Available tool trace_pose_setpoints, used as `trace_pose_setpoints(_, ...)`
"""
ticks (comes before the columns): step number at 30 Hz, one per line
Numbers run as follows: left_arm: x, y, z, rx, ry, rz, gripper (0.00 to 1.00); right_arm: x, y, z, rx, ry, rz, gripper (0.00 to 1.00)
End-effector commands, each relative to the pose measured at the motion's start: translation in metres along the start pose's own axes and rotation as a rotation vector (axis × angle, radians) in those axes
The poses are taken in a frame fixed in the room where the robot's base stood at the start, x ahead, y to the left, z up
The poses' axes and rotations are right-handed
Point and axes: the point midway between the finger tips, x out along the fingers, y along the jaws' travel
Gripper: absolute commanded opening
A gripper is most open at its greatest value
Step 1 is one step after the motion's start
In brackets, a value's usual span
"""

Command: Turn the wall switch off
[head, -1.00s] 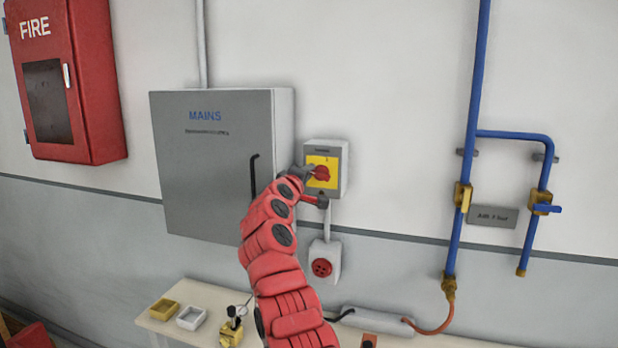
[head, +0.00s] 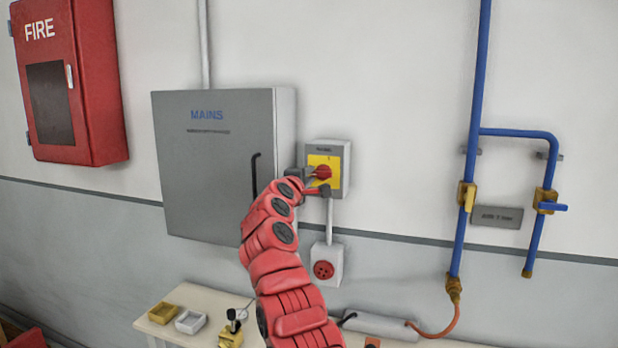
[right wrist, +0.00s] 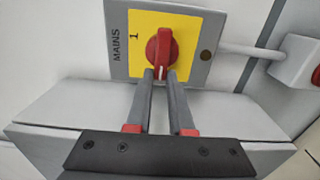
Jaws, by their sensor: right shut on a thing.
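The wall switch (head: 341,172) is a small grey box with a yellow plate and a red rotary knob (head: 323,172), right of the MAINS cabinet. In the right wrist view the knob (right wrist: 160,48) sits on the yellow plate (right wrist: 186,31), beside a "1" mark. Its grip bar, with a white line, points toward my gripper, away from the "1". My right gripper (right wrist: 160,75) is shut on the knob, one finger on each side of the bar. In the head view my red right arm reaches up to it, and the gripper (head: 315,178) partly covers the knob. My left gripper is not in view.
The grey MAINS cabinet (head: 205,165) stands out from the wall close left of my gripper. A socket (head: 326,264) hangs below the switch. Blue pipes (head: 467,150) with valves run at the right. A bench (head: 165,328) with small trays is below. A red FIRE box (head: 95,100) is at upper left.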

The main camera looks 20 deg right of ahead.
Motion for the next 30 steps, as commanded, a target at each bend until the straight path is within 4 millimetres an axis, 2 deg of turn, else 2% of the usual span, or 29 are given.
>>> trace_pose_setpoints(4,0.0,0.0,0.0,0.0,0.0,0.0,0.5,0.0,-0.002,-0.001,-0.002,0.001,-0.003,0.0)
trace_pose_setpoints(5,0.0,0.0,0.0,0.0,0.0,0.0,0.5,0.0,-0.002,-0.001,-0.001,0.001,-0.003,0.22)
trace_pose_setpoints(9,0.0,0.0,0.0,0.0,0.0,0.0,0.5,0.0,-0.002,-0.001,-0.001,0.001,-0.002,0.47)
trace_pose_setpoints(10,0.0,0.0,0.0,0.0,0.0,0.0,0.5,0.0,-0.001,-0.001,0.0,0.0,-0.002,0.5)
trace_pose_setpoints(22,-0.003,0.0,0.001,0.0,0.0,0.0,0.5,-0.004,-0.002,-0.001,0.002,-0.001,0.001,0.5)
trace_pose_setpoints(30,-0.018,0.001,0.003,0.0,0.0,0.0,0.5,-0.031,-0.005,-0.001,0.004,0.003,0.0,0.5)
